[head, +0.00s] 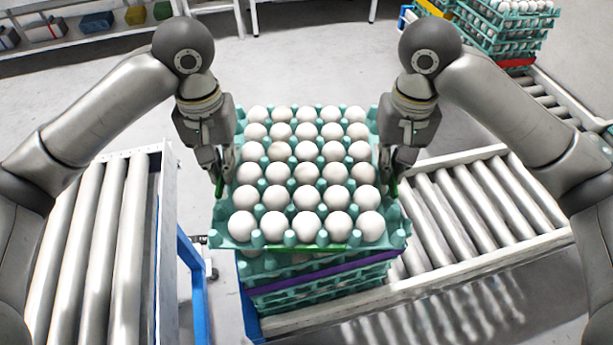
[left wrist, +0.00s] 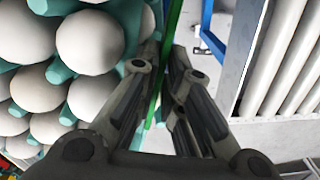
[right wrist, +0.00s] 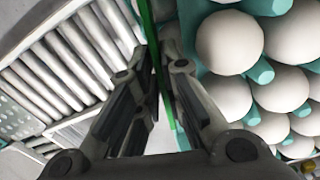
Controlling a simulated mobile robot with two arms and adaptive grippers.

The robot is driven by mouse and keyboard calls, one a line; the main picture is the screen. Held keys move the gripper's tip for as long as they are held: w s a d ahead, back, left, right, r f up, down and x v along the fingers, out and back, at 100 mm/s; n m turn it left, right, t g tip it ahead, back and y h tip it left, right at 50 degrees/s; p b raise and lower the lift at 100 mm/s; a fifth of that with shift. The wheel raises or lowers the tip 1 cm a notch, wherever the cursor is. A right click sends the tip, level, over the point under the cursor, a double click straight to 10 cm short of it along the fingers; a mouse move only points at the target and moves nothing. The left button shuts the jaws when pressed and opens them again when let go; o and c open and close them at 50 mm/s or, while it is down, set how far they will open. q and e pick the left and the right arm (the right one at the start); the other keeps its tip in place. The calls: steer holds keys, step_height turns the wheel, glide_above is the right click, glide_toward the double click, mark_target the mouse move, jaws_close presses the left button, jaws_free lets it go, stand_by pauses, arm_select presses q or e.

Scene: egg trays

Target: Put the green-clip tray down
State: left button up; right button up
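The green-clip tray (head: 377,238) is teal, filled with white eggs, with a green strip (head: 305,248) along its front edge. In the head view it is at the middle, over a stack of teal trays with a purple band (head: 325,272). I cannot tell whether it rests on the stack or hangs just above it. My left gripper (head: 221,180) is shut on its left edge, with the green strip between the fingers in the left wrist view (left wrist: 163,70). My right gripper (head: 391,182) is shut on the right edge, around the green strip in the right wrist view (right wrist: 158,65).
The stack stands on a roller conveyor (head: 470,215) that runs to the right. Another roller conveyor (head: 95,245) with a blue frame is at the left, with a gap between. More egg trays (head: 505,35) are stacked at the back right. A shelf with boxes (head: 85,40) is at the back left.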

arm_select(q)
steer(key=shift+o, duration=1.4)
arm_select(e)
steer(key=shift+o, duration=1.4)
steer(key=shift+a, duration=0.1)
arm_select(q)
steer(key=shift+d, duration=0.1)
steer(key=shift+r, duration=0.1)
steer(key=shift+r, duration=3.9)
arm_select(e)
steer(key=shift+r, duration=0.1)
step_height(320, 180, up, 12)
